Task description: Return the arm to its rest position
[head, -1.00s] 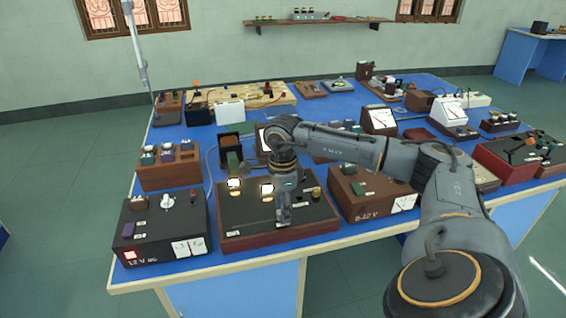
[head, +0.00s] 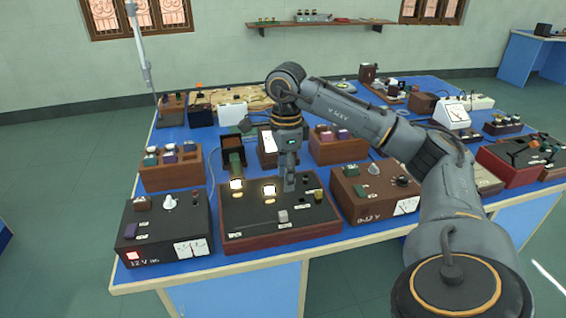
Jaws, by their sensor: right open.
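My right arm reaches in from the right of the head view. Its gripper (head: 289,186) points down above the back part of a dark panel box with a wooden frame (head: 240,240). The gripper holds nothing that I can see, and its fingers are small and hard to tell apart. Two lit lamps, a left one (head: 236,184) and a right one (head: 269,190), glow on the panel, close to the left of the gripper. A pale grey knob or switch (head: 283,216) stands on the panel in front of the gripper. My left gripper is not in view.
A black 12 V box (head: 150,245) stands left of the panel. A brown meter box (head: 362,190) stands right of it. Wooden blocks (head: 170,178) and several instruments crowd the blue table behind. A wall shelf (head: 300,24) hangs at the back.

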